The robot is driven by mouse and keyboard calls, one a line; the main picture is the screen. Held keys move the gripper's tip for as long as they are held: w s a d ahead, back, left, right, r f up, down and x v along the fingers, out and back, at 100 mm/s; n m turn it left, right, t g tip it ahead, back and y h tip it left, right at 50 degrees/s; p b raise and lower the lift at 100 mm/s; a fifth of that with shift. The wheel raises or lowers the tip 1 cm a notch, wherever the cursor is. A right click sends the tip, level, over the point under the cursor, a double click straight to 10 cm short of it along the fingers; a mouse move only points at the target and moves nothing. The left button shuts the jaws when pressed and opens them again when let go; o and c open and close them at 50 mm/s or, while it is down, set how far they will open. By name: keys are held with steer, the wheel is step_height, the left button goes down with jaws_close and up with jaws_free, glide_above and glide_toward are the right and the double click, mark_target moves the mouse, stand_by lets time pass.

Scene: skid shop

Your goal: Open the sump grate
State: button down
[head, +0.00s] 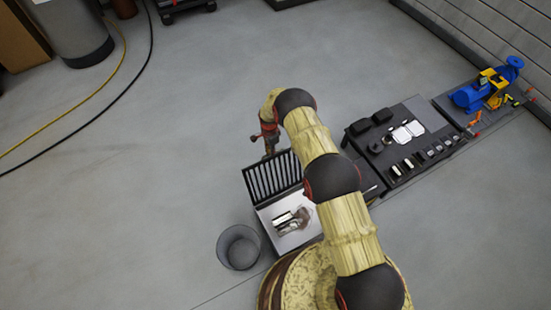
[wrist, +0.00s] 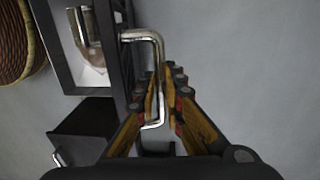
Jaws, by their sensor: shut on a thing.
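The black slatted sump grate (head: 268,180) stands tilted up steeply along the far side of the sump box (head: 262,212). The box is open on top, with a pale inside holding metal parts and a brownish patch. My gripper (head: 268,140) is at the grate's raised upper edge. In the wrist view my gripper (wrist: 165,82) is shut on a bent metal handle (wrist: 158,50), which lies between the two fingers. The sump's pale inside (wrist: 90,72) shows left of the handle. My arm hides the right part of the box in the head view.
A round grey bucket (head: 238,247) stands left of the box. A dark bench (head: 372,150) with small parts is to the right, with a blue pump (head: 470,97) beyond. Yellow (head: 75,107) and black hoses cross the floor at left. The floor behind the grate is clear.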

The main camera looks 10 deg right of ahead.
steer(key=shift+w+a+f, duration=0.1)
steer(key=shift+w+a, duration=0.2)
steer(key=shift+w, duration=0.75)
steer(key=c, duration=1.9)
jaws_free()
steer(key=shift+w+a, duration=0.1)
step_height(320, 180, up, 12)
steer(key=shift+f, duration=0.15)
